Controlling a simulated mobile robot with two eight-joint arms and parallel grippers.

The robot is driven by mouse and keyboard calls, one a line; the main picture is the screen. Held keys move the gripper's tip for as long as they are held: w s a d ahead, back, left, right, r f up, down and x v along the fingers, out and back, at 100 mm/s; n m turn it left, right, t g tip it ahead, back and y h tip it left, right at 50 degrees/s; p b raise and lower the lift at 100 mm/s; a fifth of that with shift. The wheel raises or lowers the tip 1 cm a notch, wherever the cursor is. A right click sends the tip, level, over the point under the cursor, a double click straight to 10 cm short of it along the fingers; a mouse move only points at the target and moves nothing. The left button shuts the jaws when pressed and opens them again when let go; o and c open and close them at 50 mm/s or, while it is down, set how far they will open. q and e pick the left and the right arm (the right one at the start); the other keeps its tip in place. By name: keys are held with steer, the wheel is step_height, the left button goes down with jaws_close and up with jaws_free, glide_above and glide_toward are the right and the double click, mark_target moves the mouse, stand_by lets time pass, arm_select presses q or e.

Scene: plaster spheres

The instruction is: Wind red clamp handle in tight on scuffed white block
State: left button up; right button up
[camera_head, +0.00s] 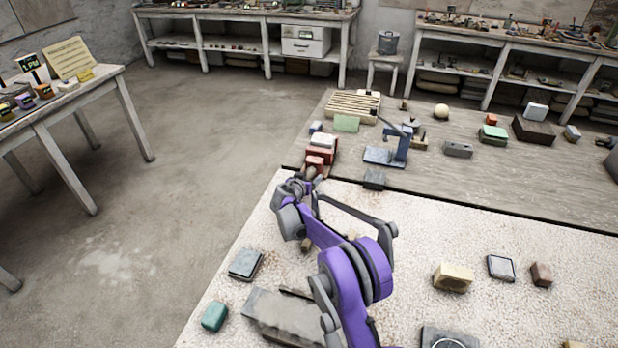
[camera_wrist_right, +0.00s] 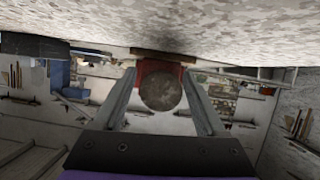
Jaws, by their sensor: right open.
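A red clamp (camera_head: 318,157) stands near the left edge of the worktop, with a white block (camera_head: 322,139) at its top; scuffs are too small to make out. My right gripper (camera_head: 310,174) is at the clamp's near side. In the right wrist view its two fingers (camera_wrist_right: 160,84) are open, one on each side of a round grey-brown knob (camera_wrist_right: 162,92). The red clamp body (camera_wrist_right: 152,68) shows behind this knob. I cannot tell whether the fingers touch the knob. The clamp handle is not clearly visible in the head view. My left gripper is not in view.
A blue clamp-like tool (camera_head: 388,153) stands right of the red clamp, with a dark block (camera_head: 374,179) nearby. A slatted wooden rack (camera_head: 354,106) and a green block (camera_head: 346,123) lie behind. Several blocks are spread over the speckled near worktop (camera_head: 500,230).

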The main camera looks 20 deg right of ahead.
steer(key=b+v, duration=0.1)
steer(key=v, duration=0.9)
steer(key=shift+s+a+r, duration=0.1)
steer(key=shift+s+a, duration=0.15)
steer(key=shift+s, duration=0.05)
steer(key=shift+w+d, duration=0.1)
steer(key=d+g, duration=0.1)
steer(key=w+d+g+y, duration=0.1)
steer(key=d+g+y, duration=0.1)
steer(key=d, duration=0.1)
steer(key=shift+w+d+r+m+g, duration=0.15)
steer(key=shift+w+r+m+g, duration=0.05)
steer(key=shift+r+m+g, duration=0.1)
step_height(320, 180, up, 6)
steer(key=d+g+y, duration=0.1)
steer(key=g+y, duration=0.1)
steer(key=y, duration=0.4)
steer(key=x, duration=1)
steer(key=shift+w+d, duration=0.1)
steer(key=shift+w, duration=0.45)
jaws_close()
